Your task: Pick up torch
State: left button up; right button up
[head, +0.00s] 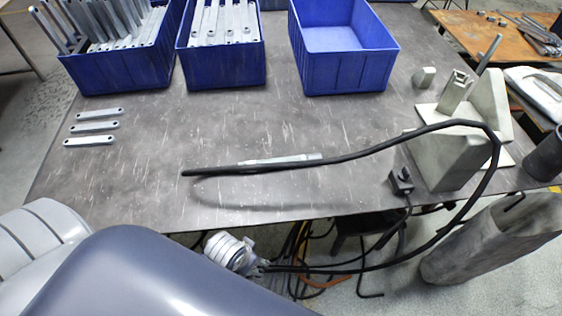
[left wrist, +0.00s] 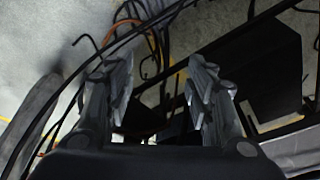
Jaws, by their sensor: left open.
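The torch is hard to pick out; a long black hose (head: 340,158) that seems to belong to it runs across the table, its thin end at the left, with a shadow beneath. It loops over the right side and back below the front edge. My left gripper (head: 243,257) is in front of the table's near edge, apart from the hose on the tabletop. In the left wrist view my left gripper (left wrist: 160,85) has its fingers spread with nothing held between them; black cables and floor show behind. My right gripper is not in view.
Blue bins (head: 345,70) stand along the back of the grey table (head: 150,175), two with metal bars. Several loose brackets (head: 92,127) lie at left; one light bar (head: 290,158) lies by the hose. A grey fixture block (head: 445,160) stands right. Cables hang below the front edge.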

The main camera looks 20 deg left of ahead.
pick_arm(q)
jog(key=w+d+r+m+t, duration=0.1)
jog(key=w+r+m+t, duration=0.85)
jog(key=w+r, duration=1.45)
jog(key=w+d+r+m+t+h, duration=0.4)
jog(key=d+r+m+t+h, duration=0.25)
jog(key=d+r+m, duration=0.35)
jog(key=s+d+r+m+g+h, duration=0.1)
jog(key=s+d+m+g+h, duration=0.1)
jog(key=d+m+g+h, duration=0.9)
jog(key=m+g+y, duration=0.8)
jog(key=m+y, duration=0.7)
jog(key=y, duration=0.3)
send_over(255, 163)
notch_tip(255, 163, down, 16)
jog(key=f, duration=0.1)
notch_tip(255, 163, down, 4)
jog(key=b, duration=0.3)
jog(key=shift+d, duration=0.1)
jog(key=shift+f+b, duration=1.8)
jog(key=shift+f, duration=1.2)
jog(key=shift+r, duration=0.1)
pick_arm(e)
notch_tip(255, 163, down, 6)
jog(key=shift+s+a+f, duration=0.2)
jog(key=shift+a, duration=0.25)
